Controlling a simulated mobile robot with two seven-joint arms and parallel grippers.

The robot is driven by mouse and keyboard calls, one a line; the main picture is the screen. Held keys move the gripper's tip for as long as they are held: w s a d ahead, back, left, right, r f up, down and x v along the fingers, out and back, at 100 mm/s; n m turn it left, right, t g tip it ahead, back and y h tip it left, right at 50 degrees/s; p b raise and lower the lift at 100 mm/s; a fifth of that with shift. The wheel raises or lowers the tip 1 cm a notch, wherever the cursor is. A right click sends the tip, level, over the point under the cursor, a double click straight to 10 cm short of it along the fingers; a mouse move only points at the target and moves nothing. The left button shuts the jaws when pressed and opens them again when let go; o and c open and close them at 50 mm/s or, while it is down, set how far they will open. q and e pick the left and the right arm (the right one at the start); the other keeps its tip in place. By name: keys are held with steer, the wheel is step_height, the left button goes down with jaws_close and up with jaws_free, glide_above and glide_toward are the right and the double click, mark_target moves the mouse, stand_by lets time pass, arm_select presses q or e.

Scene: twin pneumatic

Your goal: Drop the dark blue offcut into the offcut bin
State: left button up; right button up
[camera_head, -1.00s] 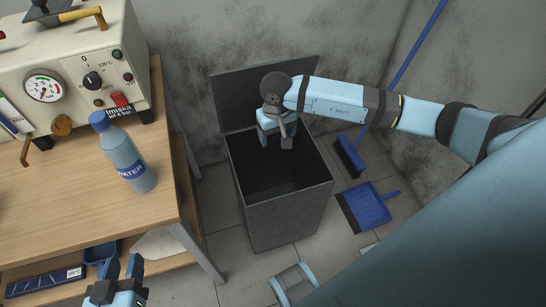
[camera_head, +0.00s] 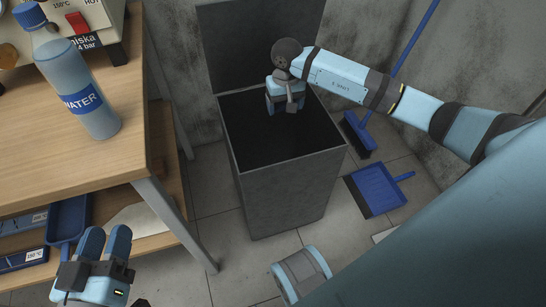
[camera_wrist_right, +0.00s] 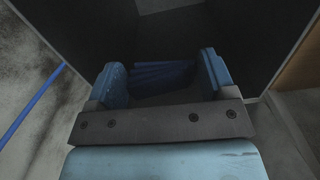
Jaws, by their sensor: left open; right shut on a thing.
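The offcut bin (camera_head: 292,195) is a tall grey box with its lid (camera_head: 262,45) standing open at the back and a dark inside. My right gripper (camera_head: 287,103) is over the bin's opening, pointing down. In the right wrist view my right gripper (camera_wrist_right: 164,82) is shut on the dark blue offcut (camera_wrist_right: 160,74), which looks ribbed or folded and spans between the blue fingers, with the bin's dark inside beyond. The head view does not clearly show the offcut. My left gripper (camera_head: 105,243) is open and empty, low beside the table.
A wooden table (camera_head: 45,150) with a water bottle (camera_head: 75,80) stands left of the bin. Its lower shelf holds a blue tray (camera_head: 67,222). A blue broom (camera_head: 360,135) and a dustpan (camera_head: 378,188) are right of the bin. Bare floor lies in front.

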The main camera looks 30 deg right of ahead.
step_height(320, 180, down, 3)
steer(key=shift+r+b, duration=0.15)
steer(key=shift+b, duration=0.35)
arm_select(q)
steer(key=shift+f+m+g+b, duration=0.35)
steer(key=shift+f+g, duration=0.15)
steer(key=shift+f, duration=0.85)
arm_select(e)
steer(key=shift+f, duration=0.6)
steer(key=o, duration=0.8)
arm_select(q)
step_height(320, 180, up, 6)
steer(key=n+t+p, duration=0.1)
steer(key=t+p, duration=0.1)
steer(key=p, duration=0.2)
steer(key=shift+a+t+p, duration=0.15)
steer(key=shift+t+p, duration=0.15)
steer(key=shift+p, duration=0.05)
arm_select(e)
steer(key=shift+o, duration=0.2)
step_height(320, 180, up, 14)
steer(key=shift+f, duration=0.1)
